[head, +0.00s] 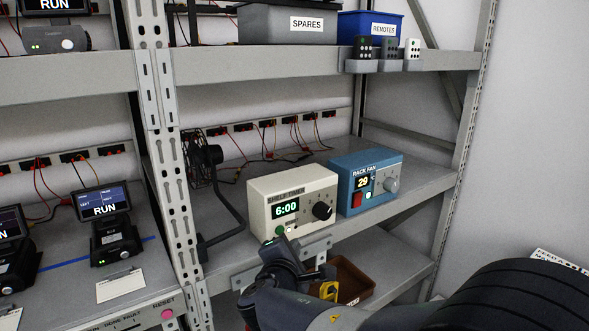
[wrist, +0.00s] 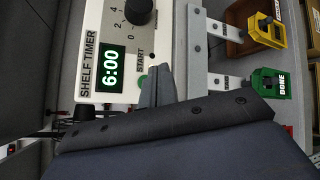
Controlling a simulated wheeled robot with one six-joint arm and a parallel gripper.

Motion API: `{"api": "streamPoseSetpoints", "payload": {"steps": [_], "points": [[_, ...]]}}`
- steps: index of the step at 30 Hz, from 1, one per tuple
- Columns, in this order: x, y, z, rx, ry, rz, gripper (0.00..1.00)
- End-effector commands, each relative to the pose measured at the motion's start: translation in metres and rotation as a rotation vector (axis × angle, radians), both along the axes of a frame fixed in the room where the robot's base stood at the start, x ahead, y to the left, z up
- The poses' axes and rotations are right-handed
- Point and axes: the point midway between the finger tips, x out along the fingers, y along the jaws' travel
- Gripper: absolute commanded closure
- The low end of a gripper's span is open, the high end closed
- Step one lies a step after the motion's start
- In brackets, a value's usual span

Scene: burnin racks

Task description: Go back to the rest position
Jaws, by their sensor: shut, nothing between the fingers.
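I cannot tell whether the fingertips touch the panel. The timer display reads 6:00. Its black dial (head: 322,211) also shows in the wrist view (wrist: 139,11).
A blue rack fan box (head: 352,171) stands right of the timer. A rack upright (head: 163,130) is to the left. Brown bin (head: 352,279) and yellow and green tags (wrist: 268,82) are near the shelf front. Remotes (head: 388,50) hang on the upper shelf.

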Motion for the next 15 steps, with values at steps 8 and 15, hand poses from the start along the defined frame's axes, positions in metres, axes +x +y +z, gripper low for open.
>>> {"api": "streamPoseSetpoints", "payload": {"steps": [8,15], "points": [[-0.001,-0.001,0.005,-0.003,0.005,0.000,1.00],[-0.026,-0.017,-0.001,0.002,-0.001,0.000,1.00]]}}
